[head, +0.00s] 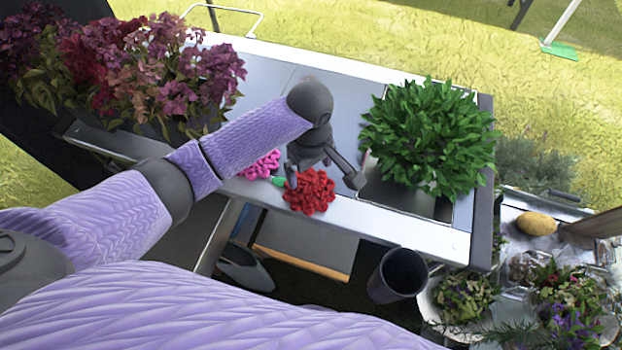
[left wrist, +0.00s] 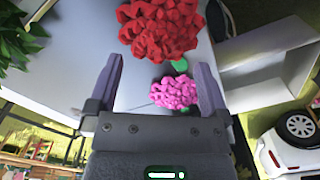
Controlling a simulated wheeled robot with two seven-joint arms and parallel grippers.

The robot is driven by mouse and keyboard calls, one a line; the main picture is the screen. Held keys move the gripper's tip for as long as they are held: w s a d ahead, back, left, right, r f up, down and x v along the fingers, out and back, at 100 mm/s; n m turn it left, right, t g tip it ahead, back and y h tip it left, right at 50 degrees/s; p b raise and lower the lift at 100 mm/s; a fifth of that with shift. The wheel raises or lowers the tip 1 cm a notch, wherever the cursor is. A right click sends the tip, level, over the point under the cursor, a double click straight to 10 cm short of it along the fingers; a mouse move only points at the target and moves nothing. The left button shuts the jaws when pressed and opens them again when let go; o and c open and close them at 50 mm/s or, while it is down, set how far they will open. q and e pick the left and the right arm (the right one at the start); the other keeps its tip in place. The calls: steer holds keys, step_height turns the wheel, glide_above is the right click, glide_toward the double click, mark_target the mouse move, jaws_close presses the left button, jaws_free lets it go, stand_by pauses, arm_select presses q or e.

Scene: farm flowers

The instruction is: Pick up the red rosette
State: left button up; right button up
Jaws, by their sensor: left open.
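The red rosette (head: 310,191) lies on the front edge of the metal table. It is a ruffled red cluster, and it also shows at the top of the left wrist view (left wrist: 160,28). A pink rosette (head: 262,165) lies just left of it, partly hidden by my arm; in the left wrist view it shows between the fingers (left wrist: 175,92). My left gripper (head: 325,182) is open and empty, with its fingers spread over the red rosette. In the left wrist view the red rosette is beyond the fingertips. My right gripper is in neither view.
A metal table (head: 400,226) holds a bushy green plant (head: 428,138) on the right and purple-pink flowers (head: 150,68) at the left. A dark bucket (head: 397,275) stands below the front edge. Bare table top lies behind my gripper.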

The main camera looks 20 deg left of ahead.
mark_target(309, 184)
arm_select(q)
step_height(309, 184, down, 6)
steer(key=b, duration=0.2)
steer(key=shift+a+r+b, duration=0.1)
steer(key=shift+r+b, duration=0.15)
steer(key=shift+b, duration=0.05)
steer(key=shift+f, duration=0.35)
steer(key=shift+c, duration=0.3)
steer(key=c, duration=1)
step_height(309, 184, up, 10)
steer(key=p, duration=0.4)
steer(key=shift+w+f, duration=0.1)
steer(key=shift+f, duration=0.1)
steer(key=shift+r, duration=0.3)
steer(key=o, duration=0.9)
steer(key=shift+c, duration=0.2)
steer(key=c, duration=0.6)
